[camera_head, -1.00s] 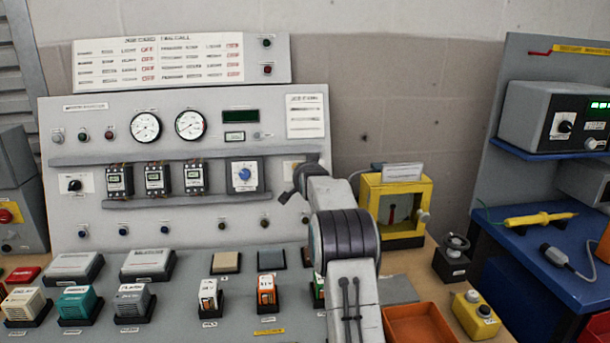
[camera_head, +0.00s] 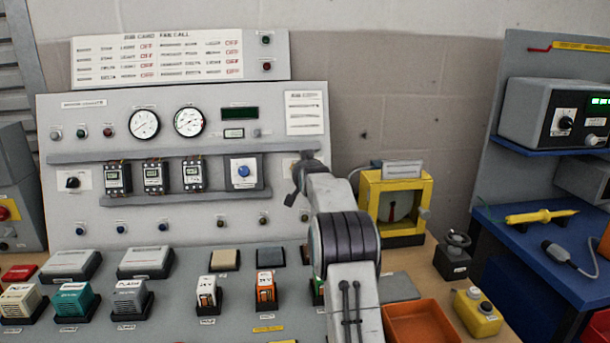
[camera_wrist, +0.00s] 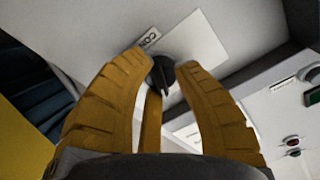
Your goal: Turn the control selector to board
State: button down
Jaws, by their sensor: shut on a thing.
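The control selector is a small black knob (camera_wrist: 163,72) on a white plate (camera_wrist: 196,45) with a partly readable label starting "CON" in the wrist view. In the head view my gripper (camera_head: 298,186) is against the right part of the grey control panel (camera_head: 180,230). There it hides the knob and most of its plate. The knob's pointer position and any position markings cannot be read.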

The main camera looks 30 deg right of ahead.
jog(key=shift+a+f, duration=0.1)
jog(key=shift+f, duration=0.05)
jog(key=c, duration=0.9)
grip_release()
jog(key=shift+w, duration=0.1)
jog(key=shift+v, duration=6)
